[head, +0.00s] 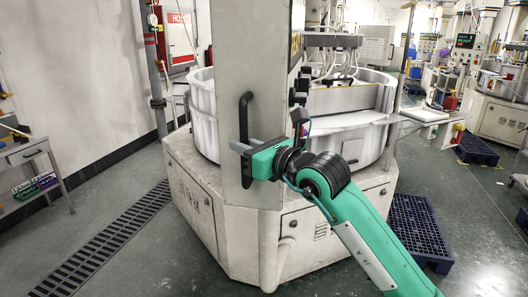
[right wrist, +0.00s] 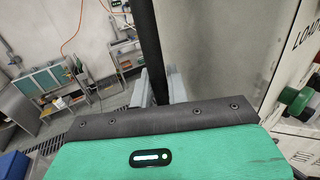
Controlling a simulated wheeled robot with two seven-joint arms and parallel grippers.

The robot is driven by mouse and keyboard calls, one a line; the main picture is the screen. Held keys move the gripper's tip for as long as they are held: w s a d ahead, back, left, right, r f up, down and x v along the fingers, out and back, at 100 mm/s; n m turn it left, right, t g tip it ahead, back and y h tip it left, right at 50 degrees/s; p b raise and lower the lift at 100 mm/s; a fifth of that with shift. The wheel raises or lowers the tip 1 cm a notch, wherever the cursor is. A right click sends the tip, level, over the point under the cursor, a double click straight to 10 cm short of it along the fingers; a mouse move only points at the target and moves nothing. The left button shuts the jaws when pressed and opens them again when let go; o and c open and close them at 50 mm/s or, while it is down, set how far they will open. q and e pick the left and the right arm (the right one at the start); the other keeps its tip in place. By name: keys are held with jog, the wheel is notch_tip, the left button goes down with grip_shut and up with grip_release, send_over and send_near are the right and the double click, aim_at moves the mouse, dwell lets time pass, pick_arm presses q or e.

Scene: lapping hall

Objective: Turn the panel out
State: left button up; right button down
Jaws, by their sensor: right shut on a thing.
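The panel (head: 238,60) is a tall grey upright face on the lapping machine, with a black bar handle (head: 244,110) on its left part. My right gripper (head: 241,147) comes in from the lower right and is shut on the lower part of this handle. In the right wrist view the dark handle (right wrist: 151,45) runs down between the two grey fingers of the right gripper (right wrist: 158,88), and the grey panel (right wrist: 210,50) stands to its right. My left gripper is not in view.
A round white machine tub (head: 203,110) stands behind the panel on an angular base (head: 190,195). A blue pallet (head: 415,225) lies on the floor at right. A side table (head: 30,150) stands at far left. The floor by the drain grate (head: 120,240) is clear.

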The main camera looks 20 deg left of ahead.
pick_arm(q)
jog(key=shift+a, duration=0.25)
pick_arm(e)
jog(key=shift+s+a+r+t, duration=0.15)
jog(key=shift+a+r+t, duration=0.05)
jog(key=shift+a+t, duration=0.1)
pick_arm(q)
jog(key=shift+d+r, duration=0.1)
pick_arm(e)
jog(key=shift+r, duration=0.1)
